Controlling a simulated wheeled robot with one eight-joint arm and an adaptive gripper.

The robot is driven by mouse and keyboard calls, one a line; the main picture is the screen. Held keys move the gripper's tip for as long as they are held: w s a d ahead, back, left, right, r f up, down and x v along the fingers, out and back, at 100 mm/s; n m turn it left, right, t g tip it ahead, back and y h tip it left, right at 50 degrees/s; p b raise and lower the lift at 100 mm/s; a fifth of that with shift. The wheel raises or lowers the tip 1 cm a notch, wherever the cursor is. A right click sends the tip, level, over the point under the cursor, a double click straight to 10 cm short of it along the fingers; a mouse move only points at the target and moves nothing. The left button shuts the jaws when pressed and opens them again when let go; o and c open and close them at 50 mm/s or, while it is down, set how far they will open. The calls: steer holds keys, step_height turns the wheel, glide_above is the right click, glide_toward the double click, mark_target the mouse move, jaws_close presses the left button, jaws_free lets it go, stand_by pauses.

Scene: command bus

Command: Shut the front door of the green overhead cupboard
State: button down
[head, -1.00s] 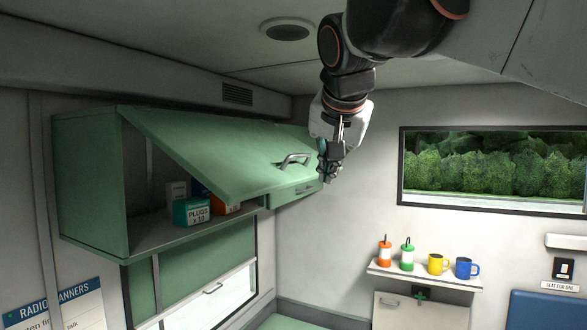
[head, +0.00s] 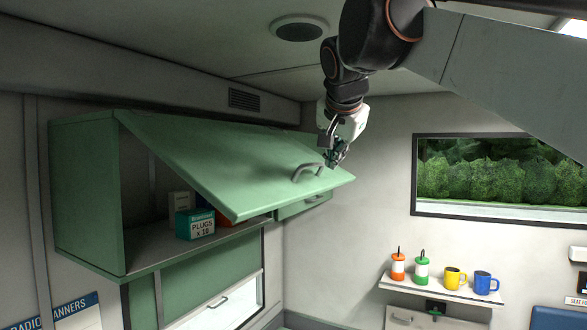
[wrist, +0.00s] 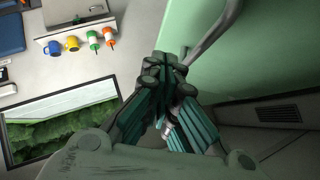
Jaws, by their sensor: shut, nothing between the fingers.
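The green overhead cupboard (head: 85,190) hangs on the left wall in the head view. Its front door (head: 225,165) is hinged at the top and swung up and outward, so the inside shows below it. A grey bar handle (head: 308,172) sits near the door's lower right edge. My gripper (head: 334,164) is shut and empty, just right of the handle in the head view. In the wrist view my gripper (wrist: 170,72) is beside the door (wrist: 250,50) and close to the handle (wrist: 214,32). I cannot tell whether it touches either.
A teal box marked PLUGS (head: 195,225) and other boxes stand inside the cupboard. A second green cupboard front (head: 300,205) is beyond the door. A shelf (head: 440,290) holds two bottles and two mugs below the window (head: 500,180). The ceiling is close above my arm.

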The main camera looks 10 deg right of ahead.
mark_target(325, 185)
steer(key=f, duration=0.1)
steer(key=w+a+f, duration=0.1)
steer(key=f+p, duration=0.1)
steer(key=f, duration=0.1)
steer(key=shift+w+a, duration=0.2)
steer(key=shift+w, duration=0.1)
